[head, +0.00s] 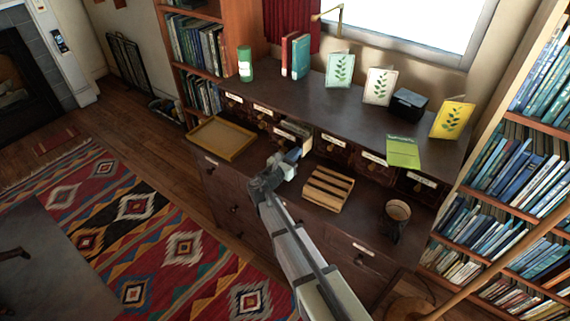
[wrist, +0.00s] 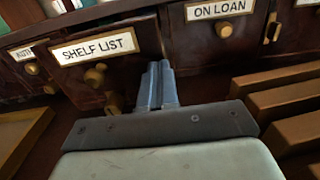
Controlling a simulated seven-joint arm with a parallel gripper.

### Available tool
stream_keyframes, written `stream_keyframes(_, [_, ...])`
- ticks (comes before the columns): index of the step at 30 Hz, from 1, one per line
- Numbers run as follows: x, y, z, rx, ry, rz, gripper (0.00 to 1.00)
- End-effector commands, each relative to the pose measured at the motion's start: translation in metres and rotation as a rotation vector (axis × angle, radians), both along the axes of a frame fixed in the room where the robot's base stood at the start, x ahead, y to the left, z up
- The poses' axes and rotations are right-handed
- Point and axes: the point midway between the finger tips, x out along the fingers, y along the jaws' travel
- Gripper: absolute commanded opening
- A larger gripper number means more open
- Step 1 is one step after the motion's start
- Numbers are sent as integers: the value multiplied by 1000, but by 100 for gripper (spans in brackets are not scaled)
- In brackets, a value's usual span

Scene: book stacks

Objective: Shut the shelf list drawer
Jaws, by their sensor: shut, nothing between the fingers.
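The shelf list drawer (head: 293,130) is in the row of small drawers under the raised top of the dark wooden cabinet. It stands out from the row, and its contents show from above in the head view. In the wrist view the front of the shelf list drawer (wrist: 100,65) carries a white label and a brass knob. My gripper (head: 302,150) is in front of the row, by the drawer's right side. In the wrist view my gripper's fingers (wrist: 157,80) are together and empty, right of the knob; whether they touch the drawer I cannot tell.
The "ON LOAN" drawer (wrist: 222,40) is to the right. On the lower ledge, a yellow tray (head: 222,139) lies left of my gripper, a slatted wooden rack (head: 328,188) to its right, and a mug (head: 398,210) farther right. Cards and books stand on the raised top.

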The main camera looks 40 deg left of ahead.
Motion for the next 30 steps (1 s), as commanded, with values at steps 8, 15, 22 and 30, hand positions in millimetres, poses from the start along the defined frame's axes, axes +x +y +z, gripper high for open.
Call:
stream_keyframes(8, [32, 1, 0, -1, 0, 0, 0])
stream_keyframes(15, [38, 0, 0, -1, 0, 1, 0])
stream_keyframes(22, [38, 0, 0, 0, 0, 1, 0])
stream_keyframes(30, [25, -1, 0, 0, 0, 2, 0])
